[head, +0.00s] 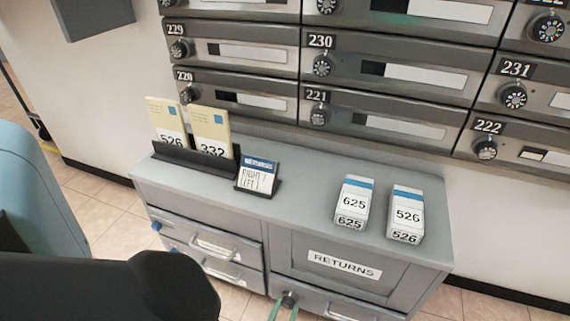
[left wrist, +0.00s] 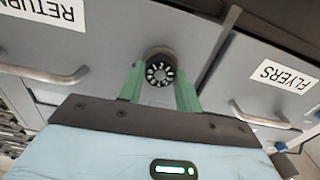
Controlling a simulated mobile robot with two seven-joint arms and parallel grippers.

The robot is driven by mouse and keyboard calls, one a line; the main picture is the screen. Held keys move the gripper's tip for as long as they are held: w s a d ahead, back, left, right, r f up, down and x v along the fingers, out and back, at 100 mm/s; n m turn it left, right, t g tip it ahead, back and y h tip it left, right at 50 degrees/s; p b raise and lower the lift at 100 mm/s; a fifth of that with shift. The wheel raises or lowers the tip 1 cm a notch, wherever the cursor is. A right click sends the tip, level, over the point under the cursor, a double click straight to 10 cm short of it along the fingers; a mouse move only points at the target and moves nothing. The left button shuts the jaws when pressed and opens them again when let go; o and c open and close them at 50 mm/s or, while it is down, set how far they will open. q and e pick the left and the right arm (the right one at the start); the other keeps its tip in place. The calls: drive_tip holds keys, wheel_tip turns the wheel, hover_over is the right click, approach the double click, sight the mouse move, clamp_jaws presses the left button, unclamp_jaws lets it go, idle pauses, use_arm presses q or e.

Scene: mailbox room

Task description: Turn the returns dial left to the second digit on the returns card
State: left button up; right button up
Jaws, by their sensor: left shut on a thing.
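The returns dial (head: 289,299) is a dark round knob on the cabinet front below the RETURNS label (head: 344,264). In the left wrist view the dial (left wrist: 159,72) shows a black face with white digits, seen upside down. My left gripper (left wrist: 158,80) has a green finger on each side of the dial and is shut on it. Its green fingertips also show at the bottom of the head view (head: 284,307). The returns card (head: 257,177) stands in a small black holder on the cabinet top; "RIGHT" and "LEFT" lines show, but their digits are too small to read. My right gripper is not in view.
Two envelopes marked 526 and 332 stand in a black rack (head: 197,160). Two white boxes, 625 (head: 354,202) and 526 (head: 407,213), stand at the right on the cabinet top. Numbered mailboxes line the wall above. Drawer handles (left wrist: 262,117) flank the dial.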

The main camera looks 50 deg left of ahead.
use_arm(q)
drive_tip(key=n, duration=0.2)
drive_tip(key=shift+n, duration=0.4)
drive_tip(key=n, duration=0.3)
drive_tip(key=shift+n, duration=0.3)
drive_tip(key=n, duration=0.4)
drive_tip(key=shift+a+n, duration=0.1)
drive_tip(key=shift+n, duration=0.2)
drive_tip(key=n, duration=0.2)
drive_tip(key=shift+n, duration=0.3)
drive_tip(key=n, duration=0.9)
drive_tip(key=shift+n, duration=1.7)
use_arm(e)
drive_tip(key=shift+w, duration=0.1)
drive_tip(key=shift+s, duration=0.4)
